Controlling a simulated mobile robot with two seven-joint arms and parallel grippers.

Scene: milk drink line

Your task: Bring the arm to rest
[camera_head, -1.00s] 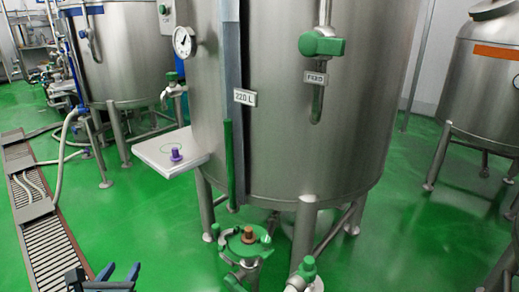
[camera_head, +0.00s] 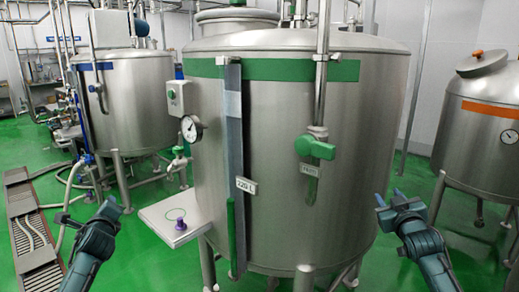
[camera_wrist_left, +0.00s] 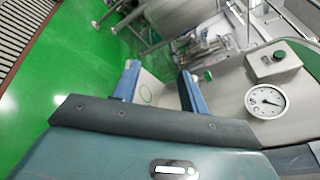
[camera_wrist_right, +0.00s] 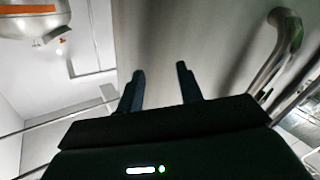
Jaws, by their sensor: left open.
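My left gripper (camera_head: 114,205) is raised at the left of the head view, in front of the floor and empty. Its two blue fingers (camera_wrist_left: 160,80) stand apart in the left wrist view, with a white shelf behind them. My right gripper (camera_head: 388,200) is raised at the right, beside the large steel tank (camera_head: 270,130) in the picture. Its two dark fingers (camera_wrist_right: 160,75) stand apart with nothing between them in the right wrist view, with the grey tank wall behind. Whether either gripper touches anything is not shown; both look free.
A dial gauge (camera_head: 191,128) and a green valve handle (camera_head: 315,148) stick out from the tank. An orange-banded tank (camera_head: 480,130) stands at right.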

